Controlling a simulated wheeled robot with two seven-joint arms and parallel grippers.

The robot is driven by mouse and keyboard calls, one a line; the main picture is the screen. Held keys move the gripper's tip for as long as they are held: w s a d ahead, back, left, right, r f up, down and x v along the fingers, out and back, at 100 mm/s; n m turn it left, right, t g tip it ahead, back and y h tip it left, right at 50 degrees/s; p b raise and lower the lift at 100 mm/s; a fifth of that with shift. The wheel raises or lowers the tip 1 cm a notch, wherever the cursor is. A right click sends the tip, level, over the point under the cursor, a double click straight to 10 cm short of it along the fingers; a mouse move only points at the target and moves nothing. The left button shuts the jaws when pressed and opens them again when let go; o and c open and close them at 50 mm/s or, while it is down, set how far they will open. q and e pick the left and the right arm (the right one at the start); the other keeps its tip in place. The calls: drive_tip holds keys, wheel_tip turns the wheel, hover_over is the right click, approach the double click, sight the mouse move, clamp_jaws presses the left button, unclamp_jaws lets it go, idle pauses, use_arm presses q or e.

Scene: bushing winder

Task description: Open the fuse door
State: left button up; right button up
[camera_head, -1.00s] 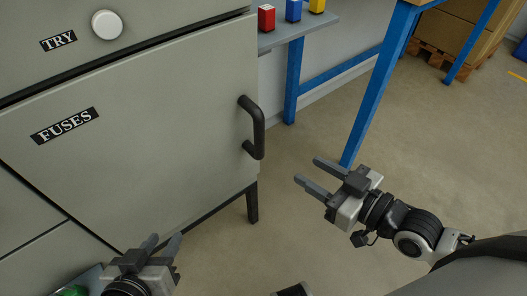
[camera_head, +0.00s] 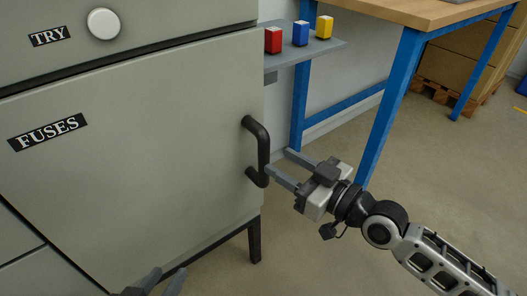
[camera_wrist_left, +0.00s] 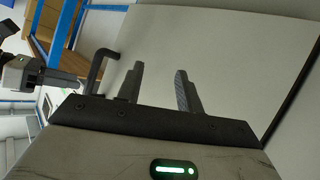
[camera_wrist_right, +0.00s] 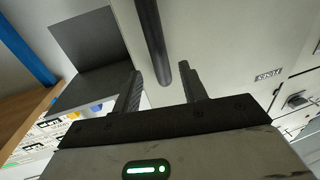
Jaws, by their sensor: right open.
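The fuse door (camera_head: 150,140) is a grey panel with a black "FUSES" label (camera_head: 48,131), shut flush with the cabinet. Its black bar handle (camera_head: 262,150) stands upright near the door's right edge. My right gripper (camera_head: 277,163) is open, with its fingertips close to the handle's lower part. In the right wrist view the handle (camera_wrist_right: 152,45) shows ahead, between the lines of the two open fingers (camera_wrist_right: 158,85). I cannot tell whether they touch it. My left gripper (camera_head: 163,280) is open and empty at the bottom edge, low before the door; the left wrist view shows its spread fingers (camera_wrist_left: 157,80).
A white round button (camera_head: 104,23) and a "TRY" label (camera_head: 49,36) sit above the door. A grey shelf (camera_head: 300,56) with red, blue and yellow blocks and a blue-legged table (camera_head: 390,105) stand to the right. The floor (camera_head: 330,255) before the cabinet is clear.

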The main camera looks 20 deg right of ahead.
sight(268, 155)
drive_tip(key=x, duration=0.6)
clamp_jaws()
